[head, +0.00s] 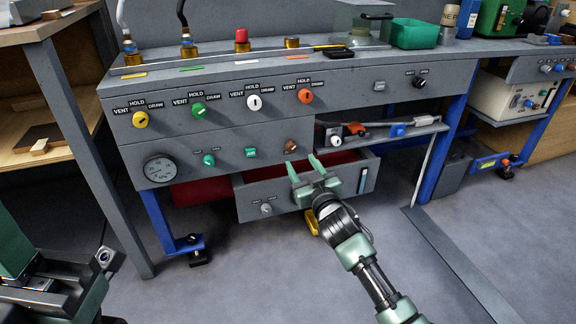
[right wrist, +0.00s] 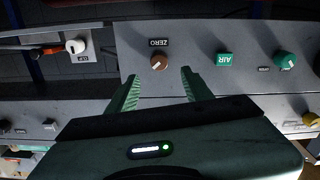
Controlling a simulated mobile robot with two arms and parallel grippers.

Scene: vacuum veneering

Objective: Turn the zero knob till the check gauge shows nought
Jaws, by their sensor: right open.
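The zero knob (right wrist: 159,62) is brown with a pale mark and sits below a ZERO label in the right wrist view. It also shows in the head view (head: 291,145) on the lower grey panel. My right gripper (head: 302,163) is open and empty, its fingers pointing at the panel just short of the knob. In the right wrist view the knob lies between and beyond the green fingertips (right wrist: 160,76), apparently untouched. The round check gauge (head: 159,169) is at the panel's left end; its needle is too small to read.
An open drawer (head: 260,187) with a red inside sticks out below the zero knob, under my right gripper. A green AIR button (head: 251,152) and small green knob (head: 208,160) are to the left. Yellow, green, white and orange valve knobs (head: 254,102) line the panel above.

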